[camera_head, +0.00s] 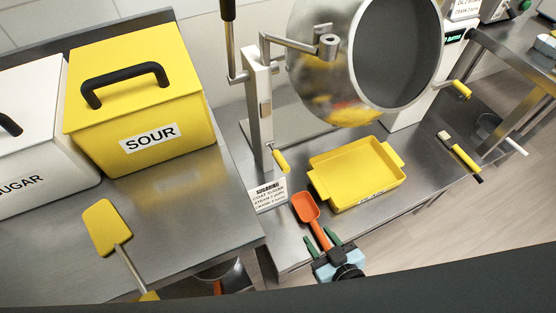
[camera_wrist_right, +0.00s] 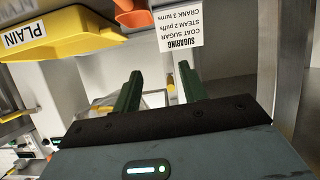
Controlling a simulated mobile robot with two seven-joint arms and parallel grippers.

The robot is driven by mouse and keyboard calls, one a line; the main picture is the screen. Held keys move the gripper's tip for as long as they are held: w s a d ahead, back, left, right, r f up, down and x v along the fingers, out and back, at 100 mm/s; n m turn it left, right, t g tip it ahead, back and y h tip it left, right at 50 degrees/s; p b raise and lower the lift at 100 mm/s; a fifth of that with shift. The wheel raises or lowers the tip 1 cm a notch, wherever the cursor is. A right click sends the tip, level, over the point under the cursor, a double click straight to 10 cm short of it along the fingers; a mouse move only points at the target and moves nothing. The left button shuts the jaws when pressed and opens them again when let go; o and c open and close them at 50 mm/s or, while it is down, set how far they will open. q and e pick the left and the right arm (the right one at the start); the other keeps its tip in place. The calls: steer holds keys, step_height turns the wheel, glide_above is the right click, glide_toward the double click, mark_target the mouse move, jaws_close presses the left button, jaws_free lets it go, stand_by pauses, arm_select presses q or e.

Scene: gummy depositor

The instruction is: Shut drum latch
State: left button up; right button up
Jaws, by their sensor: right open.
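The steel drum (camera_head: 335,65) hangs tilted on a post (camera_head: 258,105), its wide grey mouth facing right. A short yellow-handled lever (camera_head: 280,160) hangs low beside the post; I cannot tell for certain that it is the drum latch. My right gripper (camera_head: 322,241) is open and empty at the front edge of the drum's table, below and right of that lever and apart from it. In the right wrist view its two green fingers (camera_wrist_right: 159,82) point ahead, with a small yellow piece (camera_wrist_right: 171,86) visible beyond them. My left gripper is not in view.
An orange scoop (camera_head: 306,207) lies just beyond the right gripper, left of a yellow tray (camera_head: 337,197). A sugaring sign (camera_head: 268,194) stands at the table edge. A yellow-handled crank (camera_head: 460,90) sticks out at right. A yellow SOUR bin (camera_head: 180,95) stands left.

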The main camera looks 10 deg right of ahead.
steer(key=w+a+n+t+y+b, duration=0.1)
steer(key=w+a+t+b, duration=0.15)
steer(key=w, duration=0.55)
steer(key=n+t+y+b, duration=0.1)
steer(key=t+b, duration=0.1)
steer(key=b, duration=0.1)
glide_toward(275, 151)
steer(key=x, duration=0.5)
steer(key=shift+w+a+r+b, duration=0.2)
steer(key=shift+w+b, duration=0.15)
steer(key=shift+w+a, duration=0.2)
steer(key=shift+w, duration=0.3)
steer(key=c, duration=0.9)
jaws_close()
